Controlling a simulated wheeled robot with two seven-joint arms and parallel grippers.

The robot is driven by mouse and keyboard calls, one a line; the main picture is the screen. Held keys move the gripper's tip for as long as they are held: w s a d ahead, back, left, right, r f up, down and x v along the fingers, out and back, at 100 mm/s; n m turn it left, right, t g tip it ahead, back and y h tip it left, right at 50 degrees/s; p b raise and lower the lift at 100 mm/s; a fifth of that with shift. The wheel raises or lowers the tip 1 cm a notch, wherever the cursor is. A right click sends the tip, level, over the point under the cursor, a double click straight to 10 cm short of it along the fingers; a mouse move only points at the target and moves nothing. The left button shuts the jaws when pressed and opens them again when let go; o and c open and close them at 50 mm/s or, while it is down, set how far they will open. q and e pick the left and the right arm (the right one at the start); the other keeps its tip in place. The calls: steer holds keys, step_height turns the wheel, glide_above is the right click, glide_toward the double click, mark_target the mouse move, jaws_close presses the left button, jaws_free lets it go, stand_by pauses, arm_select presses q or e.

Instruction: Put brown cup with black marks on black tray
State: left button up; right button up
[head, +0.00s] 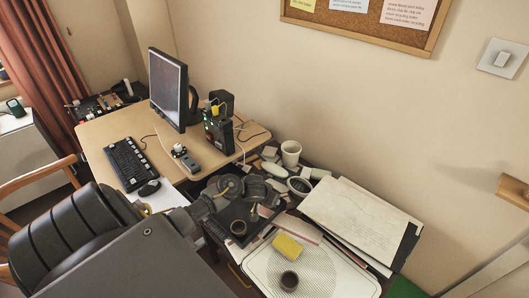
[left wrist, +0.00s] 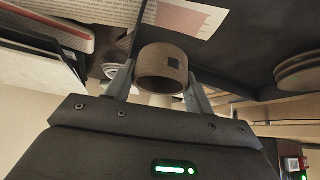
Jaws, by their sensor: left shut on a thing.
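The brown cup with a square black mark (left wrist: 152,64) is between the two fingers of my left gripper (left wrist: 162,80) in the left wrist view, and the gripper is shut on it. In the head view my left gripper (head: 250,208) is over the dark, flat black tray (head: 262,228), which the hand partly covers. A dark brown cup (head: 238,228) shows just below the hand there and appears to be the held one. I cannot tell whether it touches the tray. My right gripper is not in view.
A white cup (head: 291,152), a dark-filled bowl (head: 299,186) and papers (head: 362,218) lie behind. A desk with a monitor (head: 168,88) and keyboard (head: 130,163) is at left.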

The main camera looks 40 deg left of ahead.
mark_target(265, 208)
arm_select(q)
steer(key=shift+w+a+f, duration=0.15)
steer(key=shift+a+f, duration=0.85)
steer(key=shift+f, duration=1.7)
steer(key=shift+f, duration=0.1)
steer(key=o, duration=0.8)
steer(key=shift+r, duration=0.3)
steer(key=p+v, duration=0.3)
steer(key=v, duration=0.8)
steer(key=shift+s+r, duration=0.25)
steer(key=shift+s, duration=0.05)
